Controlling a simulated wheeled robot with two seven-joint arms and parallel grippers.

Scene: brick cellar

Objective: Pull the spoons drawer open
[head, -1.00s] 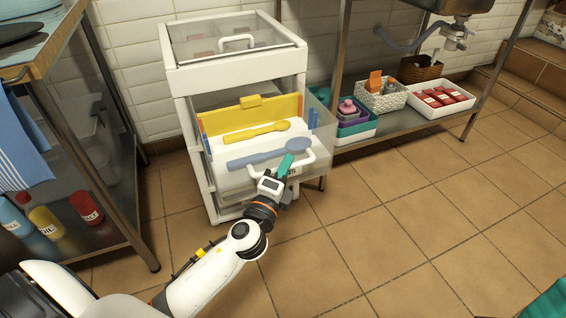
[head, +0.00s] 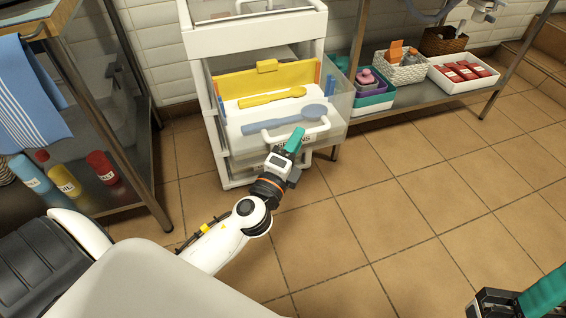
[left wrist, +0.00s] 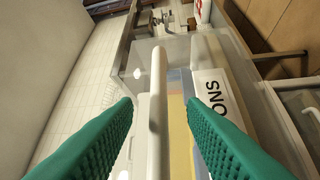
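The spoons drawer (head: 243,142) is pulled out of a white drawer unit. Its clear front has a white handle (head: 317,128) and a label partly hidden by my gripper. Inside lie a yellow spoon (head: 272,97) and a blue spoon (head: 283,121) before a yellow divider (head: 240,83). My left gripper (head: 295,140) is at the handle. In the left wrist view, its green fingers (left wrist: 160,112) are apart, with the handle (left wrist: 158,75) between them and gaps on both sides; the label (left wrist: 216,93) reads "ONS". My right gripper (head: 540,295) shows partly at the lower right.
A steel shelf (head: 405,115) with baskets and trays stands right of the unit. A table with bottles (head: 65,180) on its lower shelf stands at left. The tiled floor (head: 400,220) before the unit is clear.

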